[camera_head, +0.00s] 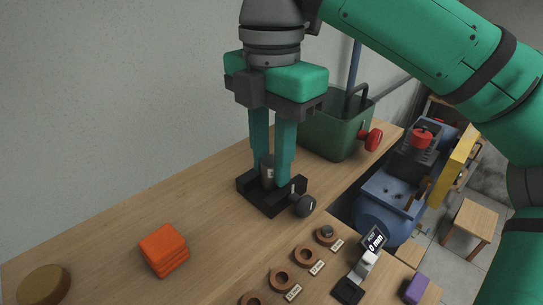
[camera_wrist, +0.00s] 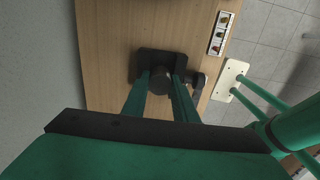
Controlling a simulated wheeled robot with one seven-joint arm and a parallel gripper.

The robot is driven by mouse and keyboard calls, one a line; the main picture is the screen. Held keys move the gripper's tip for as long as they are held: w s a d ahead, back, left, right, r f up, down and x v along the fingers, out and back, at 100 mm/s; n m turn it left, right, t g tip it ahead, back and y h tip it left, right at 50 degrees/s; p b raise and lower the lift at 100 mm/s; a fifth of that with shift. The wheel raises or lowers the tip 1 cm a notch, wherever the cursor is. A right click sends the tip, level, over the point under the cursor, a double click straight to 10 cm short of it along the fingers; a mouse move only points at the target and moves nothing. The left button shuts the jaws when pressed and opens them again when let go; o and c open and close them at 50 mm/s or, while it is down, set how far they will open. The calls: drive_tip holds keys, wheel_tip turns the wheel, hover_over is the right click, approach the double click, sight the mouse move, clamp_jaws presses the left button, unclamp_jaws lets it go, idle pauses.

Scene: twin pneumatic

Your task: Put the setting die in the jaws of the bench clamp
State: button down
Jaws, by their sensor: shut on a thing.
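The setting die (camera_head: 267,172) is a small dark grey cylinder, upright between the two green fingers of my gripper (camera_head: 272,182). My gripper is shut on it. The bench clamp (camera_head: 262,201) is a black block with raised jaws and a round grey knob at its right front, standing on the bench. The fingertips and the die are right at the clamp's jaws; the die's lower end is hidden, so I cannot tell whether it rests on the clamp. In the wrist view the die (camera_wrist: 161,80) overlaps the dark clamp (camera_wrist: 150,58), between the fingers.
Orange stacked blocks (camera_head: 164,250) and a round brown disc (camera_head: 43,285) lie left on the bench. A green box (camera_head: 330,133) stands behind right.

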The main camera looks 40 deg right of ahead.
drive_tip(key=shift+f, duration=0.5)
